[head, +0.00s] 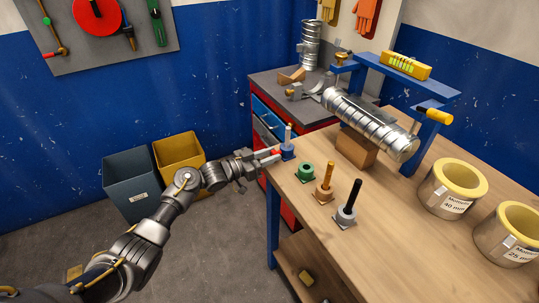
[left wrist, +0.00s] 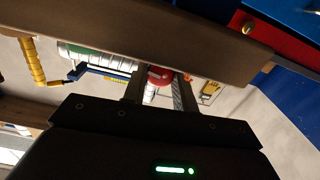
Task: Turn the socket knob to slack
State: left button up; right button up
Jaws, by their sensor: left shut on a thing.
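My left gripper (head: 268,155) reaches the bench edge from the left and is shut on the red knob. In the left wrist view the red knob (left wrist: 159,76) shows between the two dark fingers of my left gripper (left wrist: 157,90). Any setting mark on the knob is too small or hidden to read. My right gripper is not in view.
A green socket (head: 306,172), a tan socket with a wooden peg (head: 325,188) and a dark-handled peg (head: 347,205) stand along the wooden bench (head: 400,235). A spiral duct (head: 370,122) lies behind on a wooden block (head: 356,148). Yellow-rimmed rolls (head: 452,190) stand right.

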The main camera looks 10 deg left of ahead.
pick_arm(q)
jog(key=n+p, duration=0.1)
jog(key=n, duration=0.2)
jog(key=shift+r+p, duration=0.2)
jog(key=shift+p, duration=0.1)
jog(key=shift+f+n, duration=0.15)
jog(key=shift+n, duration=0.65)
jog(key=shift+f, duration=0.1)
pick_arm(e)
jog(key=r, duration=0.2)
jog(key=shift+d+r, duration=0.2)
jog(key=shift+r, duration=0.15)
pick_arm(q)
jog(key=o, duration=1)
jog(key=shift+a, duration=0.1)
jog(key=b+v, duration=0.1)
jog(key=v, duration=0.9)
jog(key=shift+s+a, duration=0.25)
jog(key=shift+a, duration=0.05)
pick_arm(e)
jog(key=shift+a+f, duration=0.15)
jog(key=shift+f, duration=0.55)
pick_arm(q)
jog(key=shift+w, duration=0.1)
